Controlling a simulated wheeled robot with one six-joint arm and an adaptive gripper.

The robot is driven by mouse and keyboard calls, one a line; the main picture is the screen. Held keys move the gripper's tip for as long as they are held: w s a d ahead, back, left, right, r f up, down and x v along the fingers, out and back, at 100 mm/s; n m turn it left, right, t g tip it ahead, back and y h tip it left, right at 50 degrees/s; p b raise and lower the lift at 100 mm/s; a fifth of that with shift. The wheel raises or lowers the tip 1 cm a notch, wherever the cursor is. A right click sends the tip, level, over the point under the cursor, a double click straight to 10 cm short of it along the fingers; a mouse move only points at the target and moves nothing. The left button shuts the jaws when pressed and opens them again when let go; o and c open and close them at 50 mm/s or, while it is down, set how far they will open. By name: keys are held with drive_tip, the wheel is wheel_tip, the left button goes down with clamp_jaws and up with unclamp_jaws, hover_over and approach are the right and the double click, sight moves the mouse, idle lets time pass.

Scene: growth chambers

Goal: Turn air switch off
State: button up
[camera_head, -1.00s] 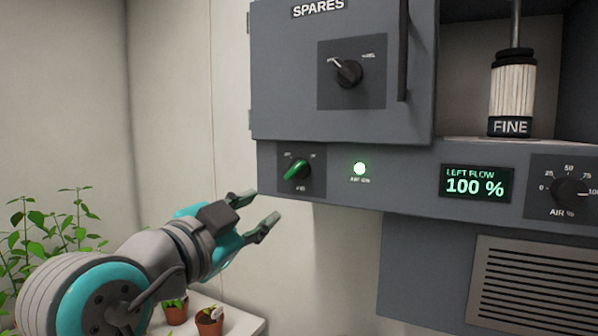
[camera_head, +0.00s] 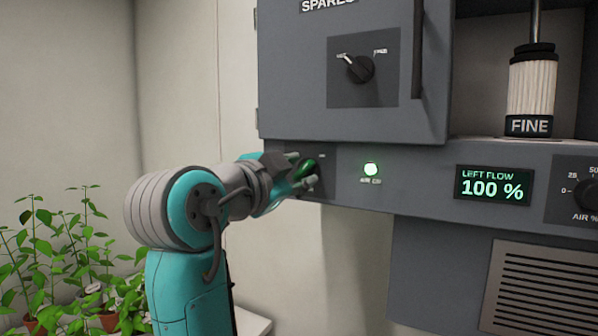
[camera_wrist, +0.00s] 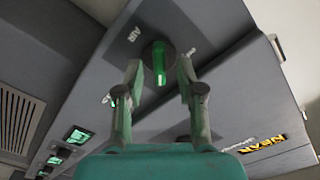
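The air switch is a green rotary knob (camera_head: 306,168) on a dark plate at the lower left of the grey cabinet. In the wrist view the green knob (camera_wrist: 159,63) shows between and just beyond my fingertips, under the "AIR" label. My gripper (camera_head: 308,172) is at the knob, with its fingers apart on either side of it. In the wrist view my gripper (camera_wrist: 158,72) is open, with gaps visible between the fingers and the knob.
The display (camera_head: 493,187) reads "LEFT FLOW 100 %". A black knob (camera_head: 360,69) sits on the "SPARES" door above, beside a vertical handle (camera_head: 418,50). An air dial (camera_head: 585,193) is at the right edge. Potted plants (camera_head: 75,260) stand at the lower left.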

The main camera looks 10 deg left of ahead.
drive_tip(key=shift+w+d, duration=0.2)
drive_tip(key=shift+w, duration=0.35)
clamp_jaws()
